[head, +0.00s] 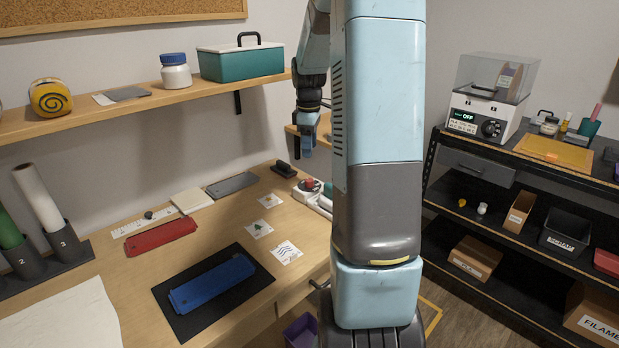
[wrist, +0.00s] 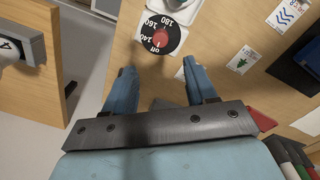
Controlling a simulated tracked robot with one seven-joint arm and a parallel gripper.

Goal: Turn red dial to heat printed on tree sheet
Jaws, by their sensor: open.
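The red dial (wrist: 159,39) sits on a round black plate marked off, 140, 160 and 180, on a white device. The tree sheet (wrist: 242,58) lies flat to the right of the dial; in the head view this sheet (head: 258,229) lies between two other sheets. Its number is too small to read. My gripper (wrist: 158,68) is open and empty, its fingertips just short of the dial in the wrist view. My gripper (head: 308,143) hangs over the desk's back right.
A wave sheet (head: 286,252) and a sun sheet (head: 270,200) lie near the tree sheet. A black block (head: 285,169) stands behind the dial. A blue piece (head: 212,284) lies on a black mat. A shelf with a teal box (head: 241,62) overhangs the desk's back.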

